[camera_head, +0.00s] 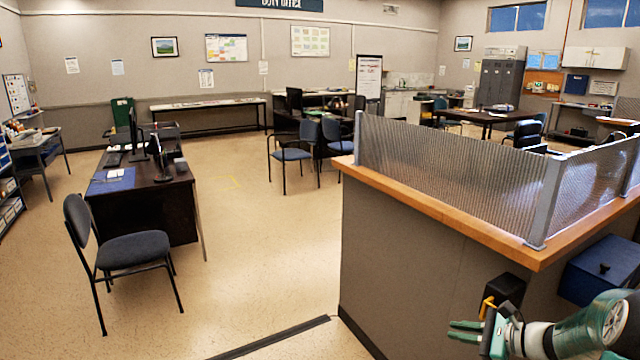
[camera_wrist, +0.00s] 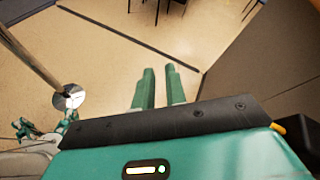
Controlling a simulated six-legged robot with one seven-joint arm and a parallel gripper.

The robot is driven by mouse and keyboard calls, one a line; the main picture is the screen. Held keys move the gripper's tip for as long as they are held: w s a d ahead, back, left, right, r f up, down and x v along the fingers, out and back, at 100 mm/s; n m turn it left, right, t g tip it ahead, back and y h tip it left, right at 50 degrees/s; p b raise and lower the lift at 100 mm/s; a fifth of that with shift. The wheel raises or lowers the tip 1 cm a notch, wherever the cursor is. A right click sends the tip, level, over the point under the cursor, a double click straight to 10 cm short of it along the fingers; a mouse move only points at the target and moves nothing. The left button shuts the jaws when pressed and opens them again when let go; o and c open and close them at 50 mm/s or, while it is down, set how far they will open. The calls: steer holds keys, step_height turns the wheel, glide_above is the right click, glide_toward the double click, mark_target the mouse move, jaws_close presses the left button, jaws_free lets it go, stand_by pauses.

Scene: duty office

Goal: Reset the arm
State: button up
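My gripper (camera_head: 466,331) shows at the lower right of the head view, held out in front of the grey counter (camera_head: 400,262). Its green fingers also show in the wrist view (camera_wrist: 160,74), pointing toward the floor ahead. A narrow gap is visible between the two fingers, and nothing is held in it. My arm comes in from the right edge of the head view and is bent. Part of it is cut off by the frame.
A wood-topped counter edge (camera_head: 450,222) with a mesh screen (camera_head: 440,170) stands close by on the right. A blue box (camera_head: 602,270) is beside my arm. A chair (camera_head: 132,250) and dark desk (camera_head: 150,205) stand left. The floor (camera_head: 255,250) between is clear.

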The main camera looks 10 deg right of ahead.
steer(key=s+a+r+n+g+h, duration=0.1)
steer(key=s+a+r+n+g, duration=0.2)
steer(key=a, duration=0.4)
steer(key=s+a+r+n+g+h, duration=0.1)
steer(key=s+a+r+n, duration=0.1)
steer(key=a+n, duration=0.35)
steer(key=s+a+r+n+g+h, duration=0.1)
steer(key=s+a+r+n+g, duration=0.15)
steer(key=a, duration=0.45)
steer(key=s+a+r+n+t+h, duration=0.1)
steer(key=s+a+r+n+h, duration=0.1)
steer(key=s+n, duration=0.4)
steer(key=s+a+r+n+t+h, duration=0.1)
steer(key=s+a+r+n+h, duration=0.2)
steer(key=s+n, duration=0.3)
steer(key=shift+s+a+h, duration=0.3)
steer(key=shift+s+a, duration=0.15)
steer(key=shift+a, duration=0.35)
steer(key=shift+a, duration=0.15)
